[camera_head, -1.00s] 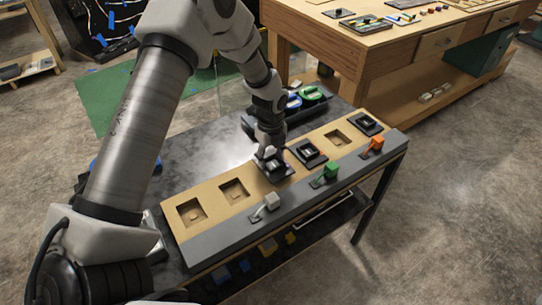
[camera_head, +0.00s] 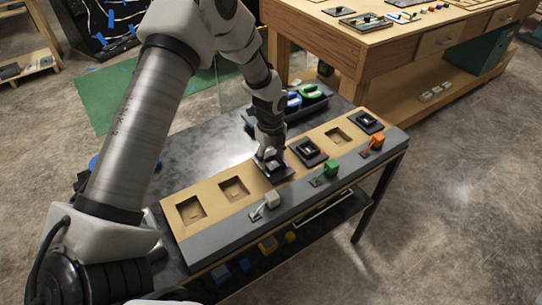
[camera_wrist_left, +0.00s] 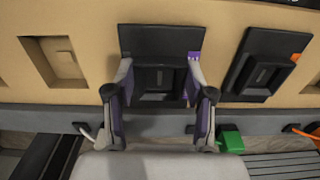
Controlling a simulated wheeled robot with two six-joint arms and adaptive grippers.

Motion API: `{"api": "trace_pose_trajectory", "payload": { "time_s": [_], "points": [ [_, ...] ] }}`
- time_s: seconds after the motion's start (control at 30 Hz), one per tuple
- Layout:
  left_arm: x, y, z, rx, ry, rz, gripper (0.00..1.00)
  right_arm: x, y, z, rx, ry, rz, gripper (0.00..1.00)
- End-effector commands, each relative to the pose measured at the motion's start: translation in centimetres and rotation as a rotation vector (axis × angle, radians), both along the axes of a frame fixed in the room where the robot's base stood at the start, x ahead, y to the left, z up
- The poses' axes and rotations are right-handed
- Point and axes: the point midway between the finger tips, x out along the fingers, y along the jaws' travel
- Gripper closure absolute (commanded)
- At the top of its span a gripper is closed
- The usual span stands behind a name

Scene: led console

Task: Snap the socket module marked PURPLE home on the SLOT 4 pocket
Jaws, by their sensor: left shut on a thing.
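My left gripper (camera_head: 270,157) is over the third pocket from the left on the tan console (camera_head: 215,206). It is shut on a black socket module (camera_head: 278,175) with a raised block. In the left wrist view the gripper's fingers (camera_wrist_left: 159,88) sit on both sides of that block. A purple mark (camera_wrist_left: 194,56) shows on the plate of this module (camera_wrist_left: 155,39). The module covers its pocket, and I cannot tell whether it is fully seated or slightly raised. No slot labels are readable. My right gripper is not in view.
Another black module (camera_head: 309,153) sits close on the right, with one more (camera_head: 367,122) at the far right. Empty pockets lie to the left (camera_head: 233,189) and right (camera_head: 336,136). White (camera_head: 271,200), green (camera_head: 330,169) and orange (camera_head: 376,143) levers line the front.

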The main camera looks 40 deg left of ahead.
Motion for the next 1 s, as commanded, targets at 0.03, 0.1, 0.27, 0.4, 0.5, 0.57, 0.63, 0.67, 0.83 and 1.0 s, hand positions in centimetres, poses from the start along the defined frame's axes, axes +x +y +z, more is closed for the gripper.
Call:
{"api": "trace_pose_trajectory", "payload": {
  "time_s": [0.03,0.1,0.27,0.4,0.5,0.57,0.63,0.67,0.83,1.0],
  "points": [
    [0.0,0.0,-0.1,0.0,0.0,0.0,1.0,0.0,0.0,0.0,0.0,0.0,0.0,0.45],
    [0.0,0.0,-0.2,0.0,0.0,0.0,1.0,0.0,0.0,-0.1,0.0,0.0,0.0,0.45],
    [0.0,0.0,-0.4,0.0,0.0,0.0,1.0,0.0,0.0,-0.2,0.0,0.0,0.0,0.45],
    [0.0,0.0,-0.5,0.0,0.0,0.0,1.0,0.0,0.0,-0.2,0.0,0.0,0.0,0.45],
    [0.0,0.0,-0.7,0.0,0.0,0.0,1.0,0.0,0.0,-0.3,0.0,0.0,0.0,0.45],
    [0.0,0.0,-0.7,0.0,0.0,0.0,1.0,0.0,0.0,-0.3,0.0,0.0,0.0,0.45],
    [0.0,0.0,-0.8,0.0,0.0,0.0,1.0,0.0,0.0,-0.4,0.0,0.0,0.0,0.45],
    [0.0,0.0,-0.8,0.0,0.0,0.0,1.0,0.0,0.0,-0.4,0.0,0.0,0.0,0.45],
    [0.0,0.0,-1.1,0.0,0.0,0.0,1.0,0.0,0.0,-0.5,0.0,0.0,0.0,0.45],
    [0.0,0.0,-1.3,0.0,0.0,0.0,1.0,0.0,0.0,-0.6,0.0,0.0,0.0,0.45]
  ]
}}
